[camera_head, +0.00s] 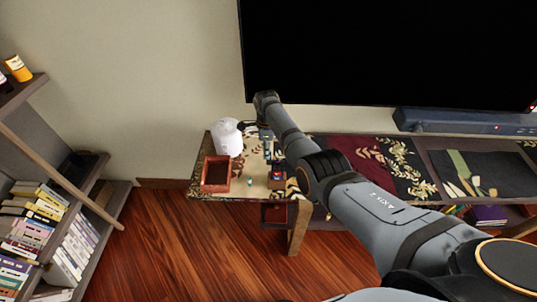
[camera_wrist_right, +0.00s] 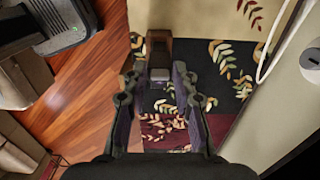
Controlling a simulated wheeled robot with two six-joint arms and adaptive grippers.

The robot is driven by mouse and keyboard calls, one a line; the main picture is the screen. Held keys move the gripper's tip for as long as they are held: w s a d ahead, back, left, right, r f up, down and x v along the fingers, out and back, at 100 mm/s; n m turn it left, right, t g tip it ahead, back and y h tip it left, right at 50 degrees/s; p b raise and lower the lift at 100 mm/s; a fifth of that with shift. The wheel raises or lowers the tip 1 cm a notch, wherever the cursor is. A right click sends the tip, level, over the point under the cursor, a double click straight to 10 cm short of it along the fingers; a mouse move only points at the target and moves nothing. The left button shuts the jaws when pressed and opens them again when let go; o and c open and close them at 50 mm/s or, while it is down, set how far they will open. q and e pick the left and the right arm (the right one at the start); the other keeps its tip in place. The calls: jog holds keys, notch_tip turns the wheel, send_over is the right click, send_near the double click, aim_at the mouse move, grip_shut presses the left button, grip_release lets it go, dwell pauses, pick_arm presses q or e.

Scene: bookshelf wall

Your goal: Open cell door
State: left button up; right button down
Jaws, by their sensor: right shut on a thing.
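I cannot pick out a cell door for sure in either view. My right gripper (camera_head: 275,160) reaches over the left end of the low cabinet, pointing down. In the wrist view its two fingers (camera_wrist_right: 159,70) are closed around a small brown block-like thing (camera_wrist_right: 158,47) with a grey face. In the head view a small dark red and blue thing (camera_head: 278,177) shows just below the gripper; I cannot tell whether it is the same thing. My left gripper is not in view.
A reddish-brown open box (camera_head: 204,186) and a white rounded device (camera_head: 227,138) stand left of the gripper. A small teal item (camera_head: 249,181) lies near the cabinet's front edge. A large black screen (camera_head: 390,50) is behind. Bookshelves (camera_head: 115,205) stand left; the wooden floor (camera_head: 170,240) between is clear.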

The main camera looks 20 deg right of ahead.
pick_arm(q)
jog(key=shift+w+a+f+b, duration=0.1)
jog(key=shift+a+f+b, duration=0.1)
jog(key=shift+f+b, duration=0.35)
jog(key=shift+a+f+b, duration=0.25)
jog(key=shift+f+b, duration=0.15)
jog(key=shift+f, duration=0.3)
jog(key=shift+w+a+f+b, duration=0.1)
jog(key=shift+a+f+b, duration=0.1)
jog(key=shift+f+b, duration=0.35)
pick_arm(e)
jog(key=shift+w+a+f+h, duration=0.15)
jog(key=shift+a+f+h, duration=0.15)
jog(key=shift+a+h, duration=0.35)
jog(key=shift+d+g+h, duration=0.1)
jog(key=shift+g+h, duration=0.15)
jog(key=shift+g, duration=0.05)
jog(key=c, duration=1.2)
grip_release()
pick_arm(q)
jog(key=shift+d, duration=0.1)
pick_arm(e)
jog(key=r, duration=0.4)
jog(key=a+r, duration=0.1)
jog(key=r, duration=0.7)
jog(key=shift+w+a, duration=0.3)
jog(key=shift+w, duration=0.05)
